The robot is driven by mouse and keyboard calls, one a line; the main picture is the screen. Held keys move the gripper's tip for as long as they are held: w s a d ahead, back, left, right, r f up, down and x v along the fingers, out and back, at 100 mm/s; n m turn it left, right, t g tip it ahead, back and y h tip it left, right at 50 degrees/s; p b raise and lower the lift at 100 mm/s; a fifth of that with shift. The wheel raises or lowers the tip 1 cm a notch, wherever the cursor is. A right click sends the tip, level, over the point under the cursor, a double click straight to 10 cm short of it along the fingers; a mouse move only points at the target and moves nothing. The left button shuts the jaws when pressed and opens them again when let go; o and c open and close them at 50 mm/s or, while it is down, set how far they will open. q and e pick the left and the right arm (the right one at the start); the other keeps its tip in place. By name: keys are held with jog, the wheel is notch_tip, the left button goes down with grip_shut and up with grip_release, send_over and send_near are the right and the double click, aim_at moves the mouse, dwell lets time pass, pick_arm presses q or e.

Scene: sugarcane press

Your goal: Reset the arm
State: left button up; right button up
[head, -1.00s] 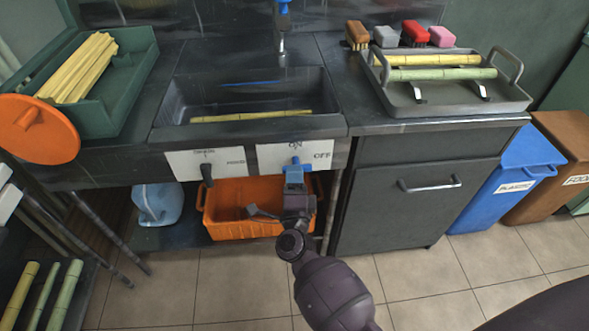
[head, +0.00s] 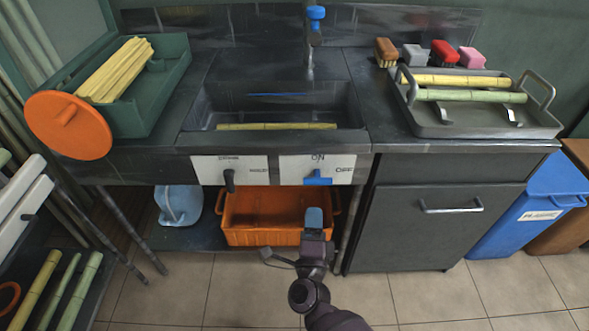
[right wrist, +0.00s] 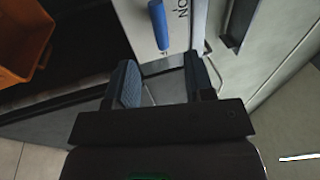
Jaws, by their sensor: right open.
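My right gripper (head: 314,217) is in front of the counter, below the right white switch panel (head: 340,166). It is open with nothing between its fingers; in the right wrist view the two fingers (right wrist: 160,82) stand apart. The blue switch lever (head: 318,178) on that panel, marked ON and OFF, is apart from the fingers. The lever also shows in the right wrist view (right wrist: 158,25), beyond the fingertips. My left gripper is not in view.
The counter holds a sink (head: 280,95) with a yellow cane, a green crate (head: 150,110) and a metal tray (head: 460,122) with canes. An orange bin (head: 262,215) stands on the lower shelf. A cabinet (head: 430,225) is at the right. The tiled floor in front is clear.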

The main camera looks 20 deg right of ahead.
pick_arm(q)
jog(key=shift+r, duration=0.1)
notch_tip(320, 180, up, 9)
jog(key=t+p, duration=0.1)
jog(key=p, duration=1)
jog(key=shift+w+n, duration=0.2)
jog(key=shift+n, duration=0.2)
pick_arm(e)
jog(key=s+d+r+n+g+y, duration=0.1)
jog(key=s+d+n+g+y, duration=0.1)
jog(key=s+n, duration=0.5)
jog(key=s+d+r+n+g+y, duration=0.1)
jog(key=s+d+n+g+y, duration=0.2)
jog(key=s+d+n, duration=0.2)
jog(key=s+d+r+n+g+y, duration=0.2)
jog(key=s+d+n+g, duration=0.1)
jog(key=s+n, duration=0.8)
jog(key=s+d, duration=0.1)
jog(key=s, duration=0.4)
jog(key=shift+s, duration=0.15)
